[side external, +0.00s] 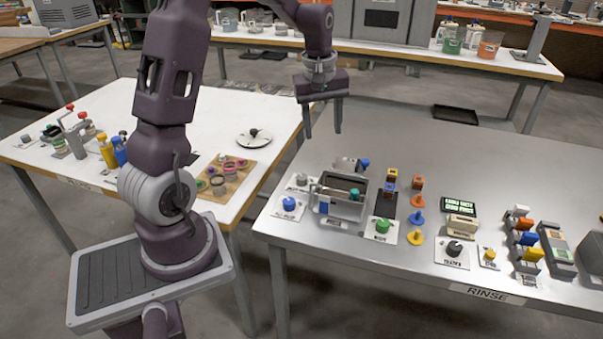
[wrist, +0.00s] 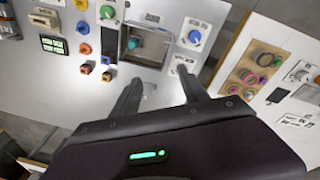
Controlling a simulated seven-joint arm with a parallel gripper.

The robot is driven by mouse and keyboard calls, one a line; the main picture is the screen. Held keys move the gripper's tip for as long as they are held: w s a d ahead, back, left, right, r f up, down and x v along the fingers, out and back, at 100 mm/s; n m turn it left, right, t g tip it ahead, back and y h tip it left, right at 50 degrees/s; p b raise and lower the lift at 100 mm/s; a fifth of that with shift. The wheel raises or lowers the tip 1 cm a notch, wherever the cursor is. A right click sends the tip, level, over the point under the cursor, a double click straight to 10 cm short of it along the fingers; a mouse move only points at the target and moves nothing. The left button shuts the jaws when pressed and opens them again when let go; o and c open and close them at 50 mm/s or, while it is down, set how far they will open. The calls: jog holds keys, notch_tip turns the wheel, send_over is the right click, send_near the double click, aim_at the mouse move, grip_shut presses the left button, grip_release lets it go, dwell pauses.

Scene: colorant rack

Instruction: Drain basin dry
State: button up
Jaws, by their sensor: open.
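The basin (side external: 348,211) is a small grey open box on the steel table marked RINSE. It also shows in the wrist view (wrist: 151,58). A teal round piece (side external: 354,194) shows inside it, also seen in the wrist view (wrist: 134,43). I cannot tell whether the basin holds water. A blue knob (side external: 289,203) on a white plate is left of the basin, and a green knob (side external: 382,226) on a plate is right of it. Another blue knob (side external: 365,163) is behind it. My gripper (side external: 323,133) is open and empty, raised above and behind the basin; its fingers also show in the wrist view (wrist: 159,77).
Orange, blue and yellow pieces (side external: 416,217) stand right of the basin, near a dark display with green text (side external: 458,207). A black knob (side external: 454,248) and several coloured blocks are farther right. A white table (side external: 222,112) with a wooden tray (side external: 226,177) stands left.

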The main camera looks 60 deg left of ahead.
aim_at(301, 176)
jog(key=a+f+n, duration=0.1)
jog(key=a+f, duration=0.2)
jog(key=f, duration=0.1)
jog(key=a+f+n+g, duration=0.1)
jog(key=a+f+n, duration=0.1)
jog(key=a+f, duration=0.1)
jog(key=a+f+n, duration=0.2)
jog(key=a+f, duration=0.2)
jog(key=f, duration=0.2)
jog(key=shift+h, duration=0.4)
jog(key=shift+n, duration=0.3)
jog(key=f, duration=0.8)
jog(key=shift+s+a, duration=0.1)
jog(key=shift+a, duration=0.2)
grip_shut()
